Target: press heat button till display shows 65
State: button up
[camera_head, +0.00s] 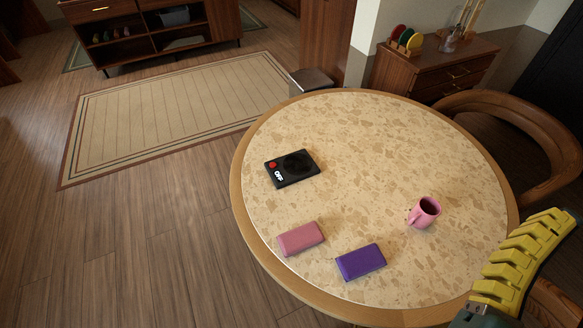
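A black heating plate (292,168) lies flat on the round table, left of the middle. It has a dark round pad, a red button (272,164) near its left edge, and a small display (279,175) below the button. The display has white, slanted characters that look like "OFF", but they are too small to read surely. My gripper (527,255) shows as a yellow ribbed finger part at the lower right, far from the heating plate. Whether it is open or shut cannot be made out. Nothing covers the button or display.
A pink mug (424,212) with dark contents stands at the table's right. A pink block (300,239) and a purple block (361,262) lie near the front. The speckled tabletop (370,150) is clear around the plate. A wooden chair (530,120) stands at right.

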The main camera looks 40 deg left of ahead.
grip_shut()
dwell(1.1)
